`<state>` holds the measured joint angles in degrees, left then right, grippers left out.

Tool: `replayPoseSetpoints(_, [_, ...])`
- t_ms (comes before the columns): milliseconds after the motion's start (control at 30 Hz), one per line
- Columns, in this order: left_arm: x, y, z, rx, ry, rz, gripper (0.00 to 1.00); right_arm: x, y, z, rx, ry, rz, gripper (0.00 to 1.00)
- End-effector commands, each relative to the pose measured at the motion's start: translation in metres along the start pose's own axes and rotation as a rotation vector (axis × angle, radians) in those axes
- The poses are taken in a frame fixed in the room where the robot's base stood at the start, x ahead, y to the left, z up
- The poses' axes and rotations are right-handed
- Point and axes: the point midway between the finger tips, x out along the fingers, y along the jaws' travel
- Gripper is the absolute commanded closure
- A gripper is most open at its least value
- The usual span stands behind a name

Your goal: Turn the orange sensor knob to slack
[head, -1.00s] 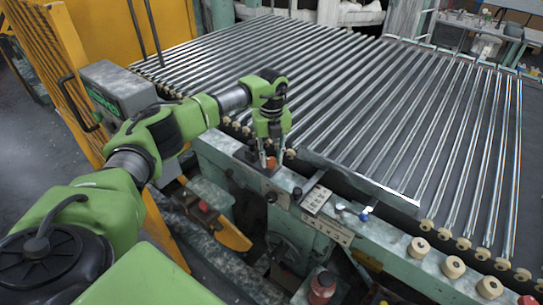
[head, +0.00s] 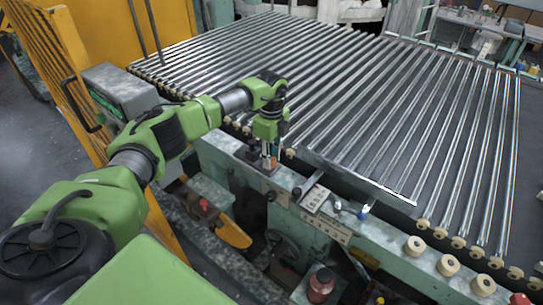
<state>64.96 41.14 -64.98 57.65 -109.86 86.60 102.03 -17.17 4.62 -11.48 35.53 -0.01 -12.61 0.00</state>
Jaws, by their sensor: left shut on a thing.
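The orange sensor knob (head: 274,160) is small and sits on a dark plate (head: 256,164) on the pale green machine rail, left of centre in the head view. My left gripper (head: 269,162) points down over it from above, with its fingers shut on the knob. The fingers hide most of the knob, so I cannot tell which way it is turned. My right gripper is not in view.
A wide bed of metal rollers (head: 340,95) lies behind the rail. Along the rail, to the right, are a label plate (head: 318,199), a blue-tipped lever (head: 363,212) and several cream rollers (head: 448,264). A grey box (head: 119,90) stands at left.

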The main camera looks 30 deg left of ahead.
Motion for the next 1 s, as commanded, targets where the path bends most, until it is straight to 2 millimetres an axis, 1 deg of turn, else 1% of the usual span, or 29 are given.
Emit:
replayPoseSetpoints(33, [-0.0022, -0.0017, 0.0009, -0.010, -0.001, -0.006, 0.96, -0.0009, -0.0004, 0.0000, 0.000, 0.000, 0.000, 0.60])
replayPoseSetpoints(533, [-0.0019, -0.0018, 0.0010, -0.028, -0.001, -0.006, 0.96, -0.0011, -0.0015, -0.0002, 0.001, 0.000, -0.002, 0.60])
replayPoseSetpoints(567, [-0.0020, -0.0018, 0.0010, -0.028, -0.001, -0.006, 0.72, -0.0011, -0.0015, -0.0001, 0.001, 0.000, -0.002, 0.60])
replayPoseSetpoints(600, [-0.0020, -0.0018, 0.0009, -0.028, -0.001, -0.006, 0.61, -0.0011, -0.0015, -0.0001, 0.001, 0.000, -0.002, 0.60])
replayPoseSetpoints(633, [-0.0019, -0.0017, 0.0009, -0.028, -0.001, -0.006, 0.57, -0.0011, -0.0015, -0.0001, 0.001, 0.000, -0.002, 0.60])
replayPoseSetpoints(900, [-0.0007, -0.0007, 0.0004, -0.026, 0.000, -0.002, 0.57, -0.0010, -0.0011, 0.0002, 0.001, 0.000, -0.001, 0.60])
replayPoseSetpoints(1000, [-0.0031, -0.0008, 0.0004, -0.026, 0.000, -0.002, 0.57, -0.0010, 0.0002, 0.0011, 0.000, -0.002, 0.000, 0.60])
